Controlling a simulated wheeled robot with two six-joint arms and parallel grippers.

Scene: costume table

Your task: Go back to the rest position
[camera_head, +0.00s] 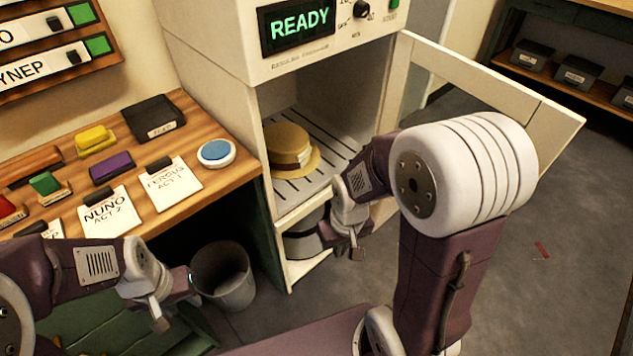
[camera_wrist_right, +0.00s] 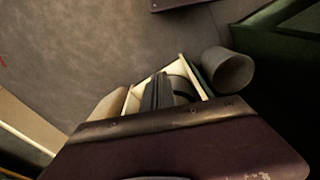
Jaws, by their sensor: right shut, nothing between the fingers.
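My right gripper (camera_head: 357,248) is shut and empty in the head view. It hangs in front of the open cabinet (camera_head: 212,45), near its lower shelf. In the right wrist view its closed dark fingers (camera_wrist_right: 158,92) show above the lower compartment. My left gripper (camera_head: 160,318) is low at the left, in front of the table and beside the grey bin. Its fingertips are small there, and I cannot tell whether they are open. A straw hat (camera_head: 287,143) with a brown band sits on the slatted shelf inside the cabinet.
The cabinet door (camera_head: 480,85) stands open to the right, behind my right arm. A grey bin (camera_head: 222,275) stands on the floor between table and grippers. The wooden table (camera_head: 225,178) carries stamps, cards and a round blue-topped tin (camera_head: 216,152). Open floor lies at the right.

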